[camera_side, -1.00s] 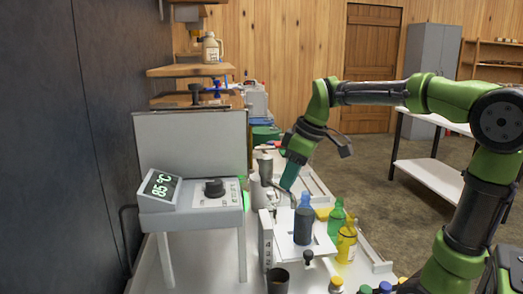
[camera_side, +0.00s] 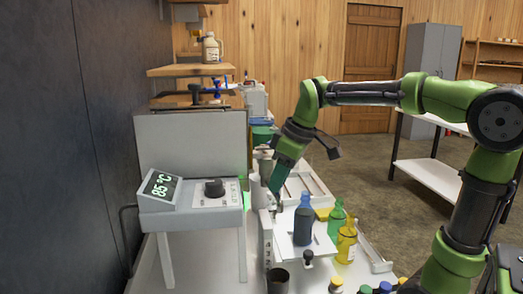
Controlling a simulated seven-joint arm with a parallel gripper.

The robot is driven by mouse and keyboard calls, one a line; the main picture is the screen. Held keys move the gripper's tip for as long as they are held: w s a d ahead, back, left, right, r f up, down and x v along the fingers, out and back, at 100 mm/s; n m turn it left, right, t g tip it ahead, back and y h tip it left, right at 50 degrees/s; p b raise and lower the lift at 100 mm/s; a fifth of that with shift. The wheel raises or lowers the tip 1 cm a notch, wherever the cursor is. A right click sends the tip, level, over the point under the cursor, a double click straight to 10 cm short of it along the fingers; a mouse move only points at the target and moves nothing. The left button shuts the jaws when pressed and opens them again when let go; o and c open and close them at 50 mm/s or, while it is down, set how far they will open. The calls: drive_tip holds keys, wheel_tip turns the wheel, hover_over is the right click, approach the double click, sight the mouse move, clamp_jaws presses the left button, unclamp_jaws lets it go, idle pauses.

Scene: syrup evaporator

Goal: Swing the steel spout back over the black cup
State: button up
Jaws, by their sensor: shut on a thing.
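The steel spout (camera_side: 278,208) comes off the grey metal post beside the evaporator box. Its end shows just under my gripper (camera_side: 276,192), which is shut on it; the fingers hide most of the spout. The spout end now hangs left of the blue bottle (camera_side: 303,226), at the left edge of the white stand. The black cup (camera_side: 278,281) stands upright lower in the picture, at the front of the bench. The spout end appears apart from the cup; how far in depth I cannot tell.
The grey evaporator box (camera_side: 192,222) with a display reading 85 °C stands left. Green (camera_side: 336,222) and yellow (camera_side: 347,243) bottles stand right of the blue bottle. A small black-knobbed item (camera_side: 308,258) is near the cup.

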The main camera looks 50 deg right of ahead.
drive_tip(key=shift+w+a, duration=0.1)
drive_tip(key=shift+a, duration=0.1)
drive_tip(key=shift+w+a, duration=0.3)
idle(0.3)
drive_tip(key=o, duration=0.6)
drive_tip(key=shift+v, duration=2.5)
drive_tip(key=shift+d, duration=0.1)
